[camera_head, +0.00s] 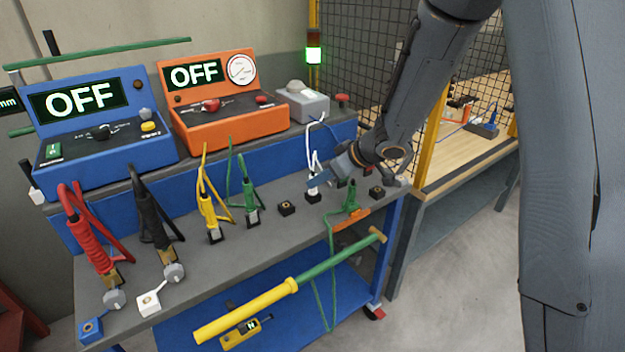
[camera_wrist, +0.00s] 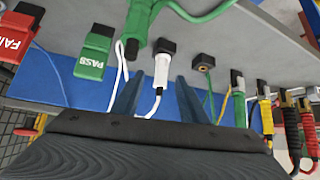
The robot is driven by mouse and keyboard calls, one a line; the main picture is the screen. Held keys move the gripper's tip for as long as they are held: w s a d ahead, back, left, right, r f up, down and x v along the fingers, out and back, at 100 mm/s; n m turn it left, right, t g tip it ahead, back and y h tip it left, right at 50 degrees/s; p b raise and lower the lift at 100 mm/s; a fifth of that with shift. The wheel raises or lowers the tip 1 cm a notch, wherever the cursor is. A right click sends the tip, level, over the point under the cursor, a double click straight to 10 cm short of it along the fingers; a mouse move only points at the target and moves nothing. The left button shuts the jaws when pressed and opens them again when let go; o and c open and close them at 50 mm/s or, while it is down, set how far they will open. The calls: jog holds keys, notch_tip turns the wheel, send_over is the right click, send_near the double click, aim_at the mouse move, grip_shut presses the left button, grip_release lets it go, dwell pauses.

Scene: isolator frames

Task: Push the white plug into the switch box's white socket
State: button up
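The white plug (camera_head: 313,186) stands upright in a black holder on the grey bench, with its white cable looping up behind it. In the wrist view, the white plug (camera_wrist: 158,70) shows between the two fingers of my gripper (camera_wrist: 160,82). The fingers are apart, with visible gaps to the plug on both sides. In the head view, my gripper (camera_head: 325,179) is close beside the plug, partly hidden by my wrist. A white block with a socket hole (camera_head: 148,303) sits at the bench's front left. I cannot tell whether it belongs to the switch box.
A green plug (camera_head: 249,210), yellow plug (camera_head: 211,212), black plug (camera_head: 158,228) and red plug (camera_head: 88,242) stand left of it. An empty black holder (camera_head: 287,208) is nearby. A blue socket block (camera_head: 90,328) is at the front left. PASS (camera_wrist: 93,55) and FAIL (camera_wrist: 14,34) tags lie close by.

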jog(key=x, duration=0.7)
jog(key=shift+w+a, duration=0.3)
jog(key=shift+a, duration=0.25)
grip_shut()
notch_tip(320, 180, up, 10)
jog(key=p, duration=0.1)
jog(key=shift+p, duration=0.3)
